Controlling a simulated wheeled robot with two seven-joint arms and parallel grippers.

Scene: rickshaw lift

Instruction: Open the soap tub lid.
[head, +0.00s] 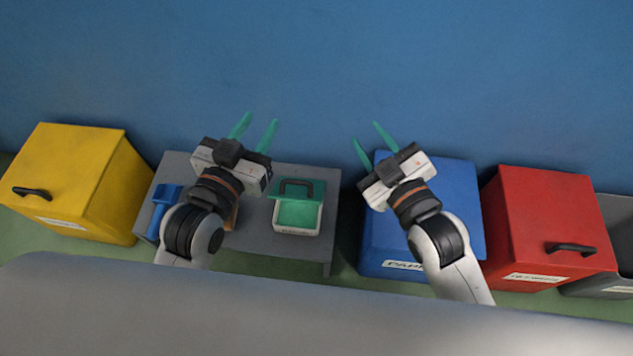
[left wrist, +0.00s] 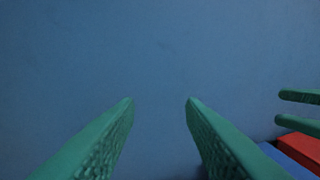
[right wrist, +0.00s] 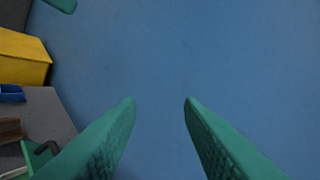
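The soap tub (head: 297,231) is a small white box with a label on its front, standing on a grey table. Its green lid (head: 316,187) with a dark handle shows at the tub's back edge. A green surface framed by the white rim shows in front of it; I cannot tell whether it is contents or part of the lid. The lid and handle also show in the right wrist view (right wrist: 35,156). My left gripper (head: 260,118) is open and empty, up and left of the tub. My right gripper (head: 366,131) is open and empty, up and right of it.
The grey table (head: 255,235) also holds a blue item (head: 163,205) and a brown object (head: 233,217) partly behind my left arm. A yellow bin (head: 75,175) stands left; a blue bin (head: 455,195) and a red bin (head: 545,220) stand right. A blue wall (head: 310,70) is behind.

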